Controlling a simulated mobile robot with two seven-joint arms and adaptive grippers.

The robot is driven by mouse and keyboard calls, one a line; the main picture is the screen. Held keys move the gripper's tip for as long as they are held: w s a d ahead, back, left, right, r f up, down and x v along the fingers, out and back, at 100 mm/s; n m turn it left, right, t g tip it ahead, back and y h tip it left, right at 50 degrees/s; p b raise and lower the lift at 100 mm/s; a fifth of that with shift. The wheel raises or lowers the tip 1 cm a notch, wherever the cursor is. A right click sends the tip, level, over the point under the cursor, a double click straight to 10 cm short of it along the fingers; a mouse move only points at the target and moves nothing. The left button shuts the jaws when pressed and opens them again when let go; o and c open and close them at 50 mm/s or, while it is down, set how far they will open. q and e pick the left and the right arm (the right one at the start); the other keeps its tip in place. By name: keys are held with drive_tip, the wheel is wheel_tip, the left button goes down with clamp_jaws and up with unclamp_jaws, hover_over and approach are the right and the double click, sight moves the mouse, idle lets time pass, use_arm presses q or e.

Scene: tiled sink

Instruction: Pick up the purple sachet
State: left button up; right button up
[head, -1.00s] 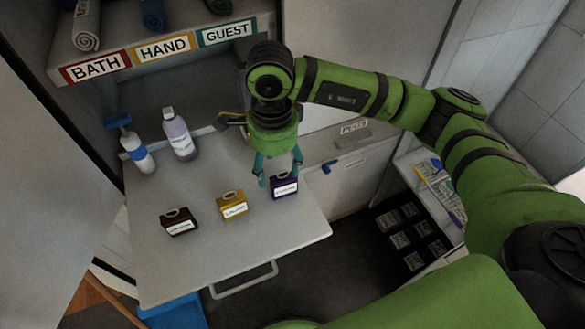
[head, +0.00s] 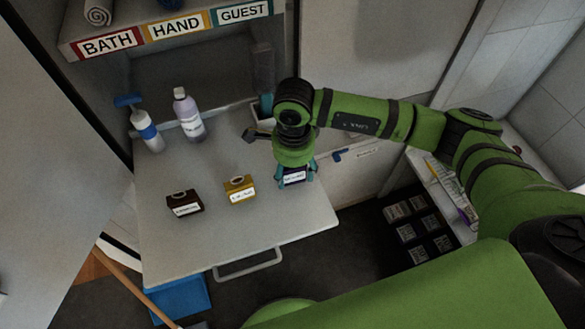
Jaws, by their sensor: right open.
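The purple sachet (head: 293,178) is a small dark purple block with a white label. It stands at the right end of a row on the light grey pull-out shelf (head: 240,218). My right gripper (head: 297,182) is right over it, pointing down, with its teal fingers open on the left and right sides of the sachet. Whether the fingers touch it I cannot tell. The gripper hides the sachet's top. My left gripper is not in view.
A yellow sachet (head: 240,190) and a dark brown sachet (head: 184,204) stand to the left. A lilac bottle (head: 190,118) and a blue-and-white spray bottle (head: 147,132) stand behind. Above is a shelf labelled BATH, HAND, GUEST (head: 176,28). The shelf's front is clear.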

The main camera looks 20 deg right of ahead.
drive_tip(key=c, duration=1.2)
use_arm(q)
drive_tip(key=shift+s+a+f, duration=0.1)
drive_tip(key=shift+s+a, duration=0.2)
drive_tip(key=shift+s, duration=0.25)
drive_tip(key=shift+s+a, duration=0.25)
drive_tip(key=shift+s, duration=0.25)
use_arm(e)
drive_tip(key=shift+w+r+b, duration=0.1)
drive_tip(key=shift+r+b, duration=0.3)
drive_tip(key=shift+r, duration=0.2)
wheel_tip(320, 180, up, 3)
drive_tip(key=shift+f+b, duration=0.1)
drive_tip(key=shift+b, duration=0.75)
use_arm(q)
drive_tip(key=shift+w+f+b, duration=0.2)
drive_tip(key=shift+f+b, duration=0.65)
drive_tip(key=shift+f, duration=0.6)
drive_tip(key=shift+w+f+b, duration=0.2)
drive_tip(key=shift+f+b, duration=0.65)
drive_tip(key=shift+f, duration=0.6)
use_arm(e)
drive_tip(key=s+d+r, duration=0.7)
drive_tip(key=s, duration=0.2)
drive_tip(key=shift+d, duration=0.35)
